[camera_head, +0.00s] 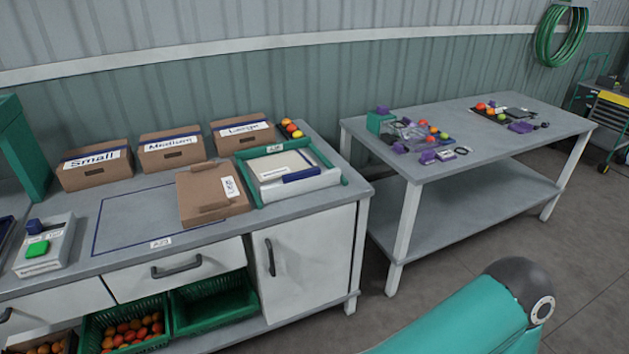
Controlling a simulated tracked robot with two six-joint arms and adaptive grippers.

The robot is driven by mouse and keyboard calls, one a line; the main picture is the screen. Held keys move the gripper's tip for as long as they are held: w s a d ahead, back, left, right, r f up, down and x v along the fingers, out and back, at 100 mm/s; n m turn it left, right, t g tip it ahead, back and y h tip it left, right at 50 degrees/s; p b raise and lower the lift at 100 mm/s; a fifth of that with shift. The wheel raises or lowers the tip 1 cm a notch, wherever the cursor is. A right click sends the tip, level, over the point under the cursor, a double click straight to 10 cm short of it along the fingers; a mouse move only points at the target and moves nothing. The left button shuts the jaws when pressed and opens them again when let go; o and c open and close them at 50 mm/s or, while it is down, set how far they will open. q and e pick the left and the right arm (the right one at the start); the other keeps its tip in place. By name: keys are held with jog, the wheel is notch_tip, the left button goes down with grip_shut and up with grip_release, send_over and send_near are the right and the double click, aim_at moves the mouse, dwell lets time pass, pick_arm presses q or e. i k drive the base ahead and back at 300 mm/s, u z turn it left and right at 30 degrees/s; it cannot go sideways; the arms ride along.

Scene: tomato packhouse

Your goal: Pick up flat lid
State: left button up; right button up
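A brown cardboard piece (205,197), which looks like the flat lid, lies on the grey workbench (150,259). It has a white label on its right side, with print too small to read surely. It lies partly over the right edge of a blue-outlined rectangle (135,215), left of a green-framed tray (340,177). No gripper touches it. Neither of my grippers shows in the view. Only a teal and dark grey part of my arm shows at the bottom right.
Cardboard boxes marked Small (95,172), Medium (172,154) and Large (243,136) stand along the back. A device with a green button (37,249) sits at left. A second table (500,146) with small items stands right, across a floor gap.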

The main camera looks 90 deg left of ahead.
aim_at(210, 191)
jog(key=z, duration=0.65)
jog(key=i, duration=0.2)
jog(key=u, duration=2.7)
jog(key=i, duration=0.25)
jog(key=u, duration=2)
jog(key=k, duration=0.6)
jog(key=u, duration=0.45)
jog(key=i, duration=1.65)
jog(key=z, duration=0.35)
